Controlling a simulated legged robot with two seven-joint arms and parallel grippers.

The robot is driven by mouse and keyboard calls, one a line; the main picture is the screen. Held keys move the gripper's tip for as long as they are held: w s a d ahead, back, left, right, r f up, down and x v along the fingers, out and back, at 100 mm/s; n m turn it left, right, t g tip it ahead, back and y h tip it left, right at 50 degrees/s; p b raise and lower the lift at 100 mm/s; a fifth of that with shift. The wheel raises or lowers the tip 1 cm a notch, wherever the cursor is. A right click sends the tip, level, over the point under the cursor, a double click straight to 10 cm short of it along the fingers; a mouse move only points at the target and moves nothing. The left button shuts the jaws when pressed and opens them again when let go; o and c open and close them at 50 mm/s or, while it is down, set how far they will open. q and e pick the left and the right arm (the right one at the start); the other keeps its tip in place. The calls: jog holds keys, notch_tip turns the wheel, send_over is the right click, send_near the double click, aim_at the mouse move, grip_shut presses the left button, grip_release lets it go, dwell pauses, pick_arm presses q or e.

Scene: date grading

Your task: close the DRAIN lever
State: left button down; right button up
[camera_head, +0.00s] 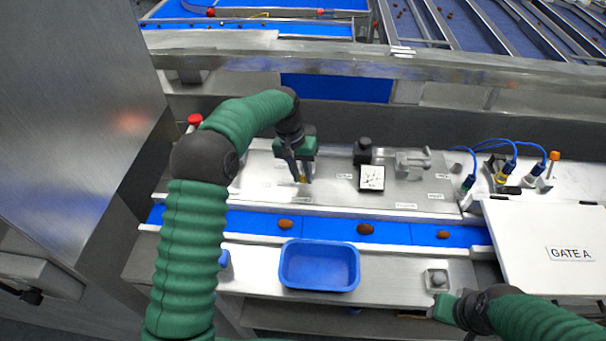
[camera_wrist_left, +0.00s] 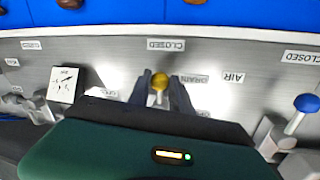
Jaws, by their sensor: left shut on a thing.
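The DRAIN lever shows as a yellow knob (camera_wrist_left: 159,82) in the left wrist view, between the two fingers of my left gripper (camera_wrist_left: 163,90), beside a DRAIN label (camera_wrist_left: 193,78). A CLOSED label (camera_wrist_left: 166,44) lies apart from the knob, on the belt side. In the head view my left gripper (camera_head: 302,180) is low over the steel panel (camera_head: 330,195), shut on the yellow knob; the lever's shaft is mostly hidden. My right gripper (camera_head: 442,307) is at the lower right, near the front ledge; its fingers are not clear.
A blue belt (camera_head: 335,227) with several dates runs in front of the panel. A blue tray (camera_head: 320,264) sits before it. A gauge (camera_head: 372,177) stands right of the left gripper. A blue-knobbed lever (camera_wrist_left: 307,103) shows in the wrist view. A GATE A cover (camera_head: 540,230) is at right.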

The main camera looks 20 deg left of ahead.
pick_arm(q)
jog(key=c, duration=1.4)
grip_release()
jog(key=shift+w+a+r, duration=0.1)
jog(key=shift+w+a, duration=0.05)
jog(key=shift+w, duration=0.1)
jog(key=shift+o, duration=1.1)
jog(key=shift+w+a+f, duration=0.1)
jog(key=shift+w+f, duration=0.05)
jog(key=shift+f, duration=0.05)
jog(key=a+r+b, duration=0.1)
jog(key=a+r, duration=0.2)
jog(key=r, duration=1.3)
jog(key=shift+a+r+b, duration=0.2)
jog(key=shift+b, duration=0.2)
pick_arm(e)
jog(key=shift+x, duration=0.9)
jog(key=shift+a, duration=0.15)
